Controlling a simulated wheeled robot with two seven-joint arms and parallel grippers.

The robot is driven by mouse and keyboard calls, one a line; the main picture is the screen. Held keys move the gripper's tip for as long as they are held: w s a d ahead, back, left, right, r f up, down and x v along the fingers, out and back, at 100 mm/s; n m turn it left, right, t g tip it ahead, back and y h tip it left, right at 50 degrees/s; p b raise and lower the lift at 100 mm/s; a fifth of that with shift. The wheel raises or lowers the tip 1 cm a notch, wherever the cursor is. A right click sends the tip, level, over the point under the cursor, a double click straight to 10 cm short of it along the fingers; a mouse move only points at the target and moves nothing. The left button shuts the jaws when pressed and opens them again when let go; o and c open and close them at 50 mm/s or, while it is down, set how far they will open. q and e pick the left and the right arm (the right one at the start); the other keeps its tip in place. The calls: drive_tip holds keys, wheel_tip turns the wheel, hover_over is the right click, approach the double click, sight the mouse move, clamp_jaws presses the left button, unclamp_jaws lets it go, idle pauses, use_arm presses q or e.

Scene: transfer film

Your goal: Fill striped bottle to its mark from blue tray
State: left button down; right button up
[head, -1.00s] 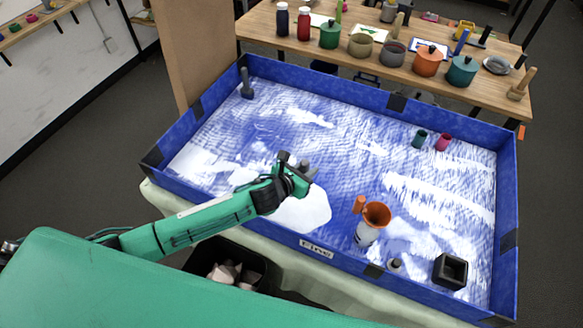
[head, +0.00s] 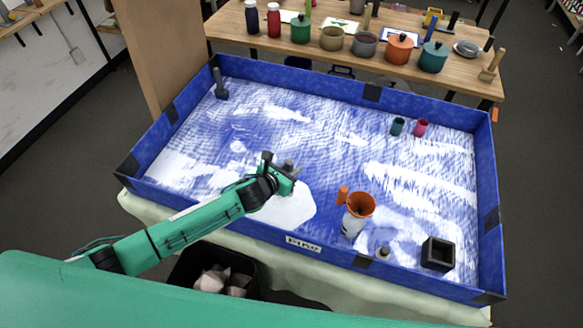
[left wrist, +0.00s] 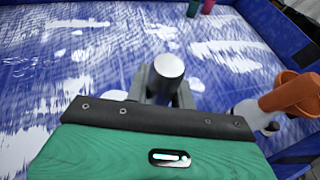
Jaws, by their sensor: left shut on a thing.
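The blue tray (head: 300,78) holds white material spread in streaks and patches over its blue floor. A pale bottle (head: 350,226) stands near the tray's front wall with an orange funnel (head: 359,206) at its top; stripes and mark cannot be made out. The funnel also shows at the right of the left wrist view (left wrist: 292,96). My left gripper (head: 284,176) is over the tray, left of the bottle, above a white patch. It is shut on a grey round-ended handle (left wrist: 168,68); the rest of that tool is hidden. My right gripper is not in view.
A black square box (head: 438,253) and a small grey knobbed piece (head: 383,253) are at the front right. Green (head: 397,127) and pink (head: 421,128) cups stand at the back right. A grey tool (head: 220,84) stands in the back left corner.

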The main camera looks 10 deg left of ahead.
use_arm(q)
drive_tip(key=shift+f+b, duration=1.8)
drive_tip(key=shift+f, duration=0.25)
drive_tip(key=shift+r, duration=0.2)
